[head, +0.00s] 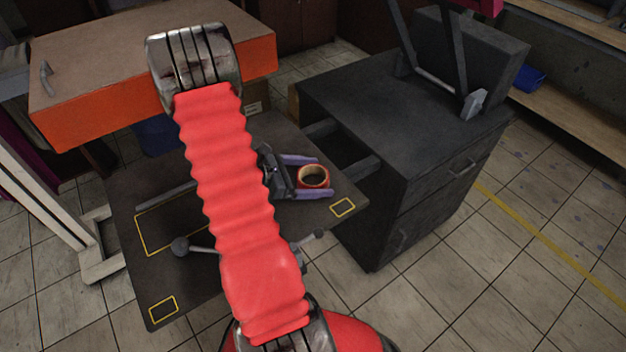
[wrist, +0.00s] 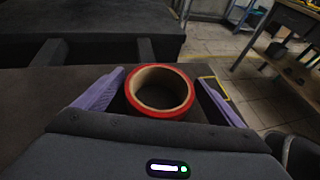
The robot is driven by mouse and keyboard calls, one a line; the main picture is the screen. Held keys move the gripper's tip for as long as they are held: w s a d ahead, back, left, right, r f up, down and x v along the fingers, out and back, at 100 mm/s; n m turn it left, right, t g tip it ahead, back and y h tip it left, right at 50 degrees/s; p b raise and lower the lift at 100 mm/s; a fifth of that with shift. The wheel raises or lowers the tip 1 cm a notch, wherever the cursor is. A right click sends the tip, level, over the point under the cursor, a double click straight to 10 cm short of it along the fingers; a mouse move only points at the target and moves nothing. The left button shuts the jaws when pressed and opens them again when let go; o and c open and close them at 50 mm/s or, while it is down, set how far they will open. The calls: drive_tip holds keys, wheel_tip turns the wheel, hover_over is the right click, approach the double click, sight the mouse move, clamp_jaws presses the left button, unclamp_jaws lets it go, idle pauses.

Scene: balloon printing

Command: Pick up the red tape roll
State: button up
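The red tape roll (head: 313,177) lies flat on the dark table (head: 190,285), near its right edge in the head view. In the wrist view the red tape roll (wrist: 160,91) sits between the purple fingers of my gripper (wrist: 162,95), with its hole facing up. My gripper (head: 312,176) is open around the roll. In the wrist view a gap shows between each finger and the roll's sides. My red arm covers the middle of the table in the head view.
A dark drawer cabinet (head: 400,130) stands close behind and right of the table. An orange box-like unit (head: 150,60) is at the upper left. A yellow-outlined rectangle (head: 343,207) marks the table next to the roll. Tiled floor (head: 500,270) lies open at the right.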

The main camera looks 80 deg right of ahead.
drive_tip(key=c, duration=1)
drive_tip(key=shift+c, duration=0.2)
drive_tip(key=shift+r, duration=0.15)
wheel_tip(320, 180, up, 10)
idle(0.6)
